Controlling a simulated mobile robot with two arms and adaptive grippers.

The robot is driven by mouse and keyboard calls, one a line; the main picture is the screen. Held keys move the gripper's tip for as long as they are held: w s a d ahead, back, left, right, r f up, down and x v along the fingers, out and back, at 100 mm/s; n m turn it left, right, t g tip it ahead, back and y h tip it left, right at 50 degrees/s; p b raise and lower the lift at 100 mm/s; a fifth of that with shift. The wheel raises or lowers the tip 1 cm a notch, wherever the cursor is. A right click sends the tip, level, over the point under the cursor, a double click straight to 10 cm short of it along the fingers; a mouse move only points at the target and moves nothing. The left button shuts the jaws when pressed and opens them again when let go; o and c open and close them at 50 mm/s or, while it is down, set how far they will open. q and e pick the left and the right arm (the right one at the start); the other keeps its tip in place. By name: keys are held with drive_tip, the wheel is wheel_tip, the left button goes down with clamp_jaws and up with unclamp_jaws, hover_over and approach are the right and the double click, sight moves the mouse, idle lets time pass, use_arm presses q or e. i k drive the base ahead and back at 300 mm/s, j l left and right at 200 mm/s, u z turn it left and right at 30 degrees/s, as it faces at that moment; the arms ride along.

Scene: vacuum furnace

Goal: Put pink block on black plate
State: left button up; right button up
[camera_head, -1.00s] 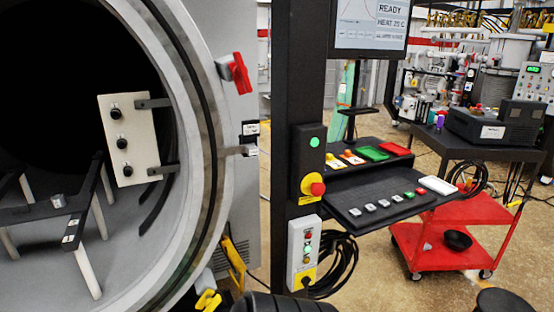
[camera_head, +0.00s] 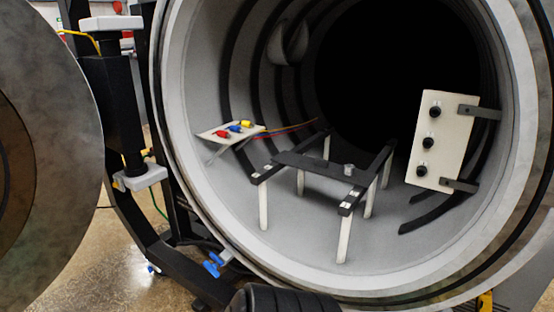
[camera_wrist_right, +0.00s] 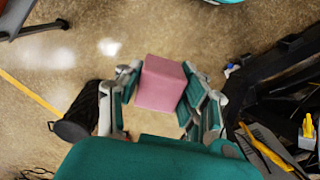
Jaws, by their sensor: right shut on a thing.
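The pink block (camera_wrist_right: 160,84) is in the right wrist view, between the fingers of my right gripper (camera_wrist_right: 163,76). The gripper is shut on it and holds it above the floor. Neither the block nor my right gripper shows in the head view. A black plate (camera_head: 312,165) lies across the dark rails of a white-legged rack inside the round furnace chamber in the head view. A small metal cylinder (camera_head: 349,169) stands at the plate's right end. My left gripper is in neither view.
The furnace's round rim (camera_head: 170,150) frames the chamber opening. A white panel with black knobs (camera_head: 441,139) hangs at the right inside. A tilted board with coloured connectors (camera_head: 221,134) is at the left. The open door (camera_head: 60,150) stands at far left.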

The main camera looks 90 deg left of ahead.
sight(298, 164)
drive_tip(key=u, duration=2.5)
